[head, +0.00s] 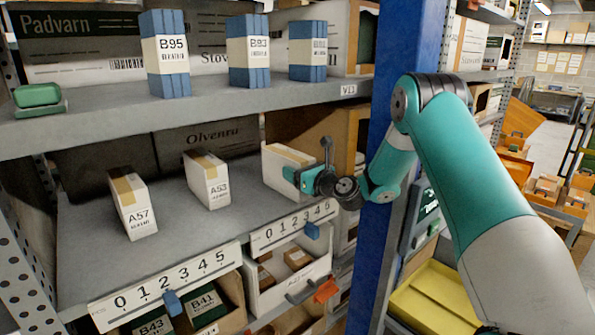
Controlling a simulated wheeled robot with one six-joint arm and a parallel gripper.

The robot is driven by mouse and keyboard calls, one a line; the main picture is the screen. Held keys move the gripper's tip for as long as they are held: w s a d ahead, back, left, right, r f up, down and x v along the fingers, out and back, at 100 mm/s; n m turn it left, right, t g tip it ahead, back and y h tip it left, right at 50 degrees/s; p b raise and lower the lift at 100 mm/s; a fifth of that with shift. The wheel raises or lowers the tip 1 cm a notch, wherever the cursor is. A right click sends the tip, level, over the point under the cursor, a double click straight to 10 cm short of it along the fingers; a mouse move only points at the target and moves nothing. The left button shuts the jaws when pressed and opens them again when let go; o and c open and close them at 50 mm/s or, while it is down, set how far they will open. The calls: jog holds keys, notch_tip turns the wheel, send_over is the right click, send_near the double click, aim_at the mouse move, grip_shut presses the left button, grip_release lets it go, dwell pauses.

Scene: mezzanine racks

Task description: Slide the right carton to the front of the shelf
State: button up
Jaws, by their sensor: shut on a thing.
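The right carton (275,170) is a white box with a tan tape strip, on the middle shelf (165,235) of the rack. My gripper (291,176) reaches in from the right past the blue upright and is shut on this carton at its front end. The gripper hides most of the carton's front face, so its label cannot be read. To the left, also on the shelf, stand carton A53 (208,181) and carton A57 (133,206), both apart from it. The right carton appears to rest on the shelf.
A blue upright (395,60) stands just right of the gripper. Number strips (170,285) with blue sliders run along the shelf's front edge. Below are bins of small boxes (285,265). Large boxes (210,135) stand behind. Bare shelf lies before the cartons.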

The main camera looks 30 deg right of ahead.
jog(key=o, duration=1.2)
jog(key=shift+o, duration=0.2)
jog(key=shift+s, duration=0.1)
jog(key=shift+s+d+f+b, duration=0.15)
jog(key=shift+s+b, duration=0.15)
jog(key=shift+b, duration=0.05)
jog(key=b+v, duration=0.8)
jog(key=v, duration=0.8)
jog(key=shift+s, duration=0.3)
jog(key=shift+d, duration=0.1)
